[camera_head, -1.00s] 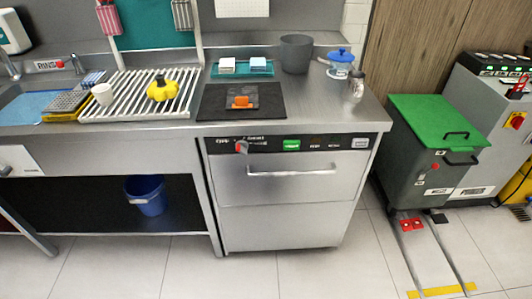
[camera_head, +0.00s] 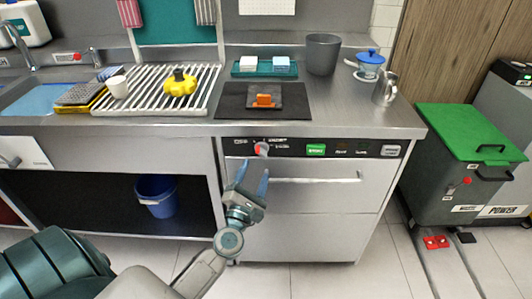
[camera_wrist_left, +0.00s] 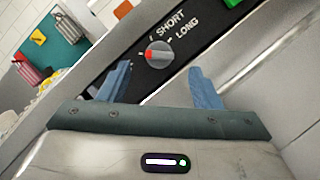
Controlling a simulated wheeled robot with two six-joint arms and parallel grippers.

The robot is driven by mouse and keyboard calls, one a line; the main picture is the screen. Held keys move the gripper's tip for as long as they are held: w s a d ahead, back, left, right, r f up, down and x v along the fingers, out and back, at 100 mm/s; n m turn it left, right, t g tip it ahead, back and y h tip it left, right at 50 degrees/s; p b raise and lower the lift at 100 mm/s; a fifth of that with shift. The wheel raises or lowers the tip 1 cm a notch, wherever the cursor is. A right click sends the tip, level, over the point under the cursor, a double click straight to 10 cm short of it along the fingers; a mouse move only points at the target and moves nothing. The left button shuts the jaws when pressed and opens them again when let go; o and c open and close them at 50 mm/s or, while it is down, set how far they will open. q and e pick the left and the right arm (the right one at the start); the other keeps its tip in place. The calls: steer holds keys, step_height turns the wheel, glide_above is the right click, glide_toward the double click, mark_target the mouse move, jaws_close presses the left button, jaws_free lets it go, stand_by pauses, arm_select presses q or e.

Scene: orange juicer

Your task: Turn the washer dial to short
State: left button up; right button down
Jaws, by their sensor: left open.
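The washer dial (camera_head: 262,148) is a grey knob with a red mark on the washer's (camera_head: 300,220) black control panel. In the left wrist view the dial (camera_wrist_left: 159,54) sits beyond the fingers, beside the labels SHORT (camera_wrist_left: 172,23) and LONG (camera_wrist_left: 187,31). Its red mark points left there, toward neither word. My left gripper (camera_head: 252,178) is open and empty, its two blue fingers pointing up toward the dial from just below. In the wrist view the gripper (camera_wrist_left: 160,88) is apart from the dial, which lies between the fingertips' directions. My right gripper is not in view.
The washer's bar handle (camera_head: 312,180) lies just right of my left fingers. A green button (camera_head: 316,149) is on the same panel. The steel counter above holds a drying rack (camera_head: 150,92), a dark mat (camera_head: 290,108) and a grey pot (camera_head: 322,54). A green-lidded bin (camera_head: 470,131) stands at right.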

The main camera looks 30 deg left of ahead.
mark_target(261, 156)
arm_select(q)
steer(key=p+x, duration=0.1)
steer(key=x, duration=0.6)
steer(key=shift+w+a, duration=0.1)
steer(key=shift+w, duration=0.1)
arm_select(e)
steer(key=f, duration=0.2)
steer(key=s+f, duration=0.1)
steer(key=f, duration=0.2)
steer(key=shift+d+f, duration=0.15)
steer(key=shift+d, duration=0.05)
arm_select(q)
steer(key=c, duration=0.9)
steer(key=shift+c, duration=0.4)
